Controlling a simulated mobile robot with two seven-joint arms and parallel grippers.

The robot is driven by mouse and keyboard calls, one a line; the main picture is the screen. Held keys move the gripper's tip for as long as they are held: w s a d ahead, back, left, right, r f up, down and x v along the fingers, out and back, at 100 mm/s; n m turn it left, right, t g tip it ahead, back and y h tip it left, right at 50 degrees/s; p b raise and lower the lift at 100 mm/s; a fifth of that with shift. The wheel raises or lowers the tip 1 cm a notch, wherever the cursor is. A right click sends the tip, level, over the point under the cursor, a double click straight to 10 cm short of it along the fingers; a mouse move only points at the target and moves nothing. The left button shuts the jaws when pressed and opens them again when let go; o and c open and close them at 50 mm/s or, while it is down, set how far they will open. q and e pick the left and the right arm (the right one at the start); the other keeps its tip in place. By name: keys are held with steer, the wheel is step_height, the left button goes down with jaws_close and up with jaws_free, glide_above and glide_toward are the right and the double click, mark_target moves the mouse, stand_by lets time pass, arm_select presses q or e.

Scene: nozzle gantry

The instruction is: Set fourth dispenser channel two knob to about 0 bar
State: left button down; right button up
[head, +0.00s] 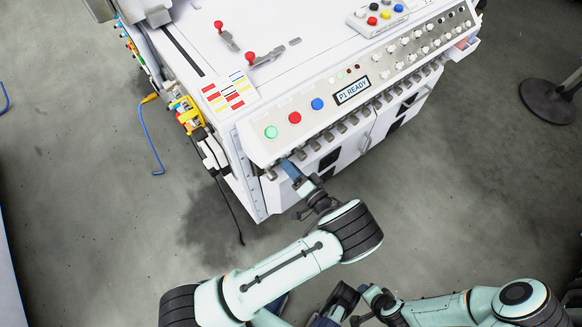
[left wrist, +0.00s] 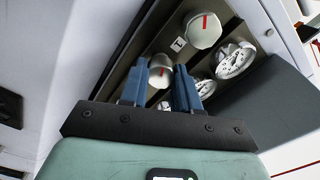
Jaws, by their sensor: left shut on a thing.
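My left gripper (head: 289,166) reaches the front left edge of the white machine, under its sloped control panel. In the left wrist view its two blue fingers (left wrist: 160,84) are shut on a pale knob (left wrist: 160,71) with a red mark, on a dark panel. A second pale knob (left wrist: 203,29) with a red pointer is beside it, near a small label reading 1 (left wrist: 178,44). A round white gauge (left wrist: 235,60) lies to the right. Another gauge (left wrist: 205,87) is partly behind the right finger. My right gripper (head: 372,300) is low in the head view, its jaws unclear.
The machine's panel carries green (head: 271,132), red (head: 295,117) and blue (head: 317,104) buttons and a P1 READY display (head: 352,91). Several knobs line its underside. A blue hose (head: 149,138) lies on the floor at left. A dark stand base (head: 547,101) is at right.

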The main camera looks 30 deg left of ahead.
arm_select(q)
steer(key=shift+n, duration=1.6)
arm_select(e)
steer(key=shift+s+a+r, duration=0.1)
steer(key=shift+s+r, duration=0.1)
steer(key=shift+s, duration=0.1)
arm_select(q)
steer(key=c, duration=0.8)
jaws_free()
steer(key=shift+d, duration=0.1)
steer(key=p+v, duration=0.1)
steer(key=v, duration=1.2)
steer(key=shift+s+d, duration=0.1)
steer(key=shift+d, duration=0.05)
arm_select(e)
steer(key=shift+s+a+r+g, duration=0.4)
steer(key=shift+s+r, duration=0.1)
steer(key=shift+s, duration=0.15)
